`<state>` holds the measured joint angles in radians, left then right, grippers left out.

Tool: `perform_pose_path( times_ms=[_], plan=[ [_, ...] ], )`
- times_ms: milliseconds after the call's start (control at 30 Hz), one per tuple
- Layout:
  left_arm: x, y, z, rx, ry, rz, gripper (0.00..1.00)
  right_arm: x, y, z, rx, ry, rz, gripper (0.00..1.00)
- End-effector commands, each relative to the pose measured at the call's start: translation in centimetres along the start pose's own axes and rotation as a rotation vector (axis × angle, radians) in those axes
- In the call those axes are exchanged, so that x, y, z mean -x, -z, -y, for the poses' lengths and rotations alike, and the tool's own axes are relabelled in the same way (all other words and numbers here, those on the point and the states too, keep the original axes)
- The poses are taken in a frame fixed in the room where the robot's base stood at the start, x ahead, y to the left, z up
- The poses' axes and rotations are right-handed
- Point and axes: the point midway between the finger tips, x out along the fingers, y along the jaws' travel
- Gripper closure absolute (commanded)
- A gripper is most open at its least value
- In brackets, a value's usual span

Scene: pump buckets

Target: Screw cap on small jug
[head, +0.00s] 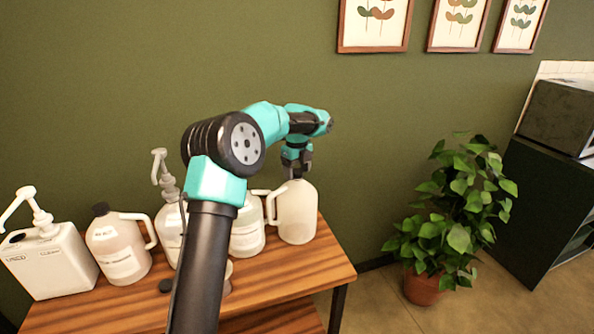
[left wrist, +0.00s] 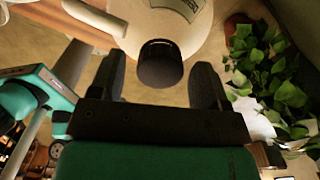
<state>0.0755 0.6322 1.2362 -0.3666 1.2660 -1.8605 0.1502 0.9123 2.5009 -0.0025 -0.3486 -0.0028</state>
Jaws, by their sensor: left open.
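A pale translucent jug (head: 297,212) with a side handle stands at the right end of the wooden table. My left gripper (head: 297,166) is above its top, pointing down. In the left wrist view the left gripper (left wrist: 160,68) is open, with one dark finger on each side of a black cap (left wrist: 160,68). The cap is at the neck of the jug (left wrist: 165,22); I cannot tell how firmly it is seated. The fingers look apart from the cap. In the head view the gripper hides the cap. My right gripper is not in view.
On the wooden table (head: 125,305) stand a white pump canister (head: 50,262), a black-capped jug (head: 118,250), a pump jug (head: 170,235) and another jug (head: 247,232). A dark loose cap (head: 165,286) lies in front. A potted plant (head: 455,215) stands right.

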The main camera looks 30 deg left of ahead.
Motion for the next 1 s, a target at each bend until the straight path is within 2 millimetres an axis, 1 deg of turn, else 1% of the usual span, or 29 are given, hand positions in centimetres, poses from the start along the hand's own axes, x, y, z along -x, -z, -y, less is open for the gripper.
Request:
perform_pose_path(
  times_ms=[1000],
  plan=[
    [0.07,0.0,0.0,0.973,0.0,0.0,0.3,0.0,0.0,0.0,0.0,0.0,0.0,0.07]
  ],
)
